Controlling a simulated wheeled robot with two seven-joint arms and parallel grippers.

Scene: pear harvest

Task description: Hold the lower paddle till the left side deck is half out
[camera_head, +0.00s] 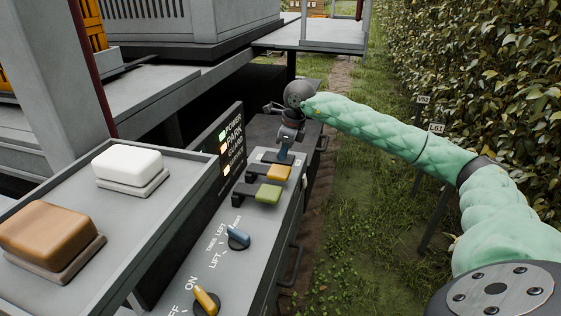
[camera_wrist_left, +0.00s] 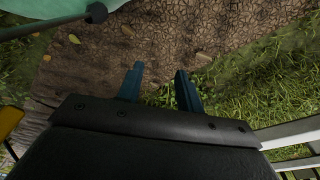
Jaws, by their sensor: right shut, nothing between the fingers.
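A control box has two paddles side by side, one yellow (camera_head: 279,172) and one green (camera_head: 268,193); the green one is lower in the picture. My right gripper (camera_head: 284,155) is shut and empty. Its blue fingers point down just behind the yellow paddle; I cannot tell whether they touch anything. A grey deck (camera_head: 318,44) juts out to the right at the top of the head view; I cannot tell if it is the left side deck.
Nearer on the box are a blue knob (camera_head: 238,237) and a yellow knob (camera_head: 205,300). A lit label panel (camera_head: 228,150) stands beside the paddles. A white block (camera_head: 128,165) and a brown block (camera_head: 48,240) sit left. A hedge (camera_head: 470,70) lines the right.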

